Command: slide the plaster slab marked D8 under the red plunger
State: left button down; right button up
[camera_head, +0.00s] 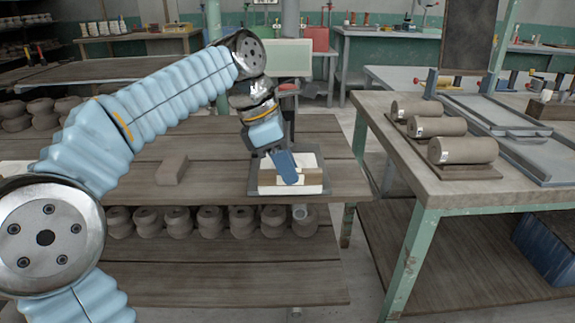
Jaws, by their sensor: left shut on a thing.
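A white slab-like block (308,189) lies in a dark grey tray (252,190) on the near wooden table. No D8 mark can be read on it. A brown clay-coloured block (310,178) lies across the white block. My left gripper (286,172) points down over the tray, its blue finger in front of the brown block's left part. It appears shut on this brown block; the contact is partly hidden. I cannot make out a red plunger for certain; a small red part (289,87) shows behind my left wrist. My right gripper is not in view.
Another brown block (172,170) lies on the table left of the tray. Several clay pots (210,221) stand on the shelf below. A right-hand table (420,186) holds clay rolls (462,150) and grey trays (500,114). A floor gap separates the two tables.

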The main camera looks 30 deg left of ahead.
pick_arm(q)
jog(key=shift+w+a+r+p, duration=0.1)
jog(key=shift+w+a+p, duration=0.3)
jog(key=shift+w, duration=0.2)
jog(key=shift+w+a+p, duration=0.3)
jog(key=shift+w+p, duration=0.05)
jog(key=shift+w, duration=0.25)
jog(key=shift+w+a, duration=0.45)
jog(key=shift+w, duration=0.25)
jog(key=shift+w+a, duration=0.4)
jog(key=shift+w, duration=0.3)
jog(key=shift+w+a+f, duration=0.1)
jog(key=shift+w+f, duration=0.05)
jog(key=shift+f, duration=0.05)
jog(key=shift+w+a, duration=0.2)
jog(key=shift+w, duration=0.15)
jog(key=c, duration=1)
grip_release()
jog(key=shift+f, duration=0.1)
